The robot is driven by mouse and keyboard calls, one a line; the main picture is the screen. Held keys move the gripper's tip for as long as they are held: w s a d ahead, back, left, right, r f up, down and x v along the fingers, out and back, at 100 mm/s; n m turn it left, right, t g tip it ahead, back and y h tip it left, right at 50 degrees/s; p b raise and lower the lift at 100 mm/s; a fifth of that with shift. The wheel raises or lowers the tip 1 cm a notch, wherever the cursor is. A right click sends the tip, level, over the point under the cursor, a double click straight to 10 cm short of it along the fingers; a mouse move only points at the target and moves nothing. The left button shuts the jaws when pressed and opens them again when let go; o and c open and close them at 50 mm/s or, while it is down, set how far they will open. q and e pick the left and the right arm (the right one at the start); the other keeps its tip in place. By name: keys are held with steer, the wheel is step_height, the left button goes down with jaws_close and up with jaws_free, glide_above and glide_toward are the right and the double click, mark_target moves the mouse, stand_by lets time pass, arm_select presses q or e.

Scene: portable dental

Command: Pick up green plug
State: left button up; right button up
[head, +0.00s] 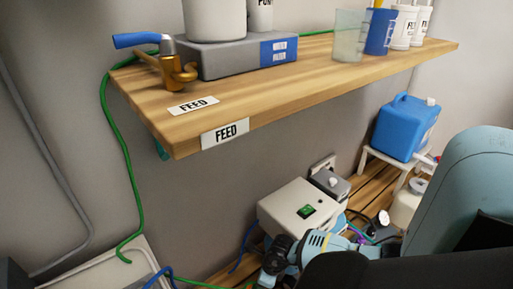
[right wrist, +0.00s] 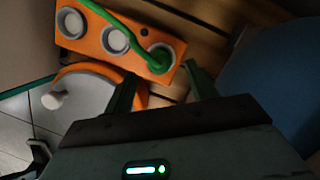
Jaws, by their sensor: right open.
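The green plug (right wrist: 160,59) sits at the right-end socket of an orange socket block (right wrist: 115,38) in the right wrist view. Its green cable arcs from the plug to the upper left. My right gripper (right wrist: 160,85) is open, with its two dark fingers pointing toward the block and the plug just beyond and between the fingertips. Nothing shows held between them. In the head view the plug and socket block cannot be made out, and my right arm (head: 485,185) fills the lower right. My left gripper is not in view.
A wooden shelf (head: 330,83) crosses the upper area, with a brass tap (head: 172,72) at its left end. A green cord (head: 122,150) hangs from it. Below stand a pale box with a green switch (head: 290,209) and a blue canister (head: 404,128). An orange-rimmed round thing (right wrist: 95,98) lies close left of my fingers.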

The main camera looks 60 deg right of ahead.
steer(key=shift+w+f, duration=0.1)
steer(key=b+x, duration=0.3)
steer(key=x, duration=0.1)
steer(key=shift+a+f, duration=0.1)
steer(key=shift+f, duration=0.25)
steer(key=shift+w+f, duration=0.1)
steer(key=shift+f, duration=0.15)
steer(key=shift+r, duration=0.1)
steer(key=shift+c, duration=0.3)
steer(key=c, duration=1)
steer(key=shift+c, duration=0.2)
